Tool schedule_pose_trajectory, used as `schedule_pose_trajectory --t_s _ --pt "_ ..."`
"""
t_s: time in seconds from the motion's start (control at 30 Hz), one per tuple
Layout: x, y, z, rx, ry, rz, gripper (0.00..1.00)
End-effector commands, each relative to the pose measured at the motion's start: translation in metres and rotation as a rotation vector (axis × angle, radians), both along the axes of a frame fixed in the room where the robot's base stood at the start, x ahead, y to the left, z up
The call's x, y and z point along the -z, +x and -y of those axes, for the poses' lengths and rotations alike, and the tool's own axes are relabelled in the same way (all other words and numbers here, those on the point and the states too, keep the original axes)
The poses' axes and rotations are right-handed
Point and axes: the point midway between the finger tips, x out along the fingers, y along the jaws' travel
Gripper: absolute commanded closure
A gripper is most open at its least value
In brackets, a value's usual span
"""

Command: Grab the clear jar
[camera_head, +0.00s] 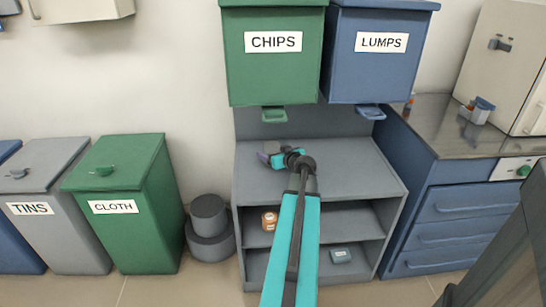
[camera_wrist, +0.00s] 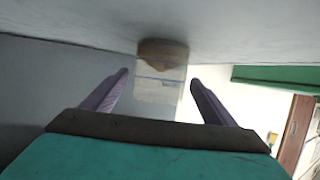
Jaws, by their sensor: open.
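The clear jar (camera_wrist: 158,88) shows in the wrist view. It is a see-through body with a pale label and a brown part at the end by the grey surface. My gripper (camera_wrist: 159,76) is open, with one purple finger on each side of the jar in that picture and gaps between. I cannot tell how deep the jar sits between the fingers. In the head view my gripper (camera_head: 266,157) is over the top of the grey shelf unit (camera_head: 345,165), and I cannot make out the jar there.
The green CHIPS bin (camera_head: 272,75) and blue LUMPS bin (camera_head: 372,75) hang above the shelf top. An orange container (camera_head: 269,221) and a grey-blue container (camera_head: 341,256) stand on lower shelves. The counter (camera_head: 450,125) is at right. The shelf top right of my gripper is clear.

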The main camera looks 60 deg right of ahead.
Motion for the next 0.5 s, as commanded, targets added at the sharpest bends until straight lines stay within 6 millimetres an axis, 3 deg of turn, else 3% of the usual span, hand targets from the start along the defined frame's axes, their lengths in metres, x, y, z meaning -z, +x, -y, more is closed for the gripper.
schedule_pose_trajectory --t_s 0.27,0.5 --pt "0.001 0.004 0.004 0.000 0.000 0.000 0.20" --pt "0.005 0.020 0.016 0.000 0.001 0.000 0.20"
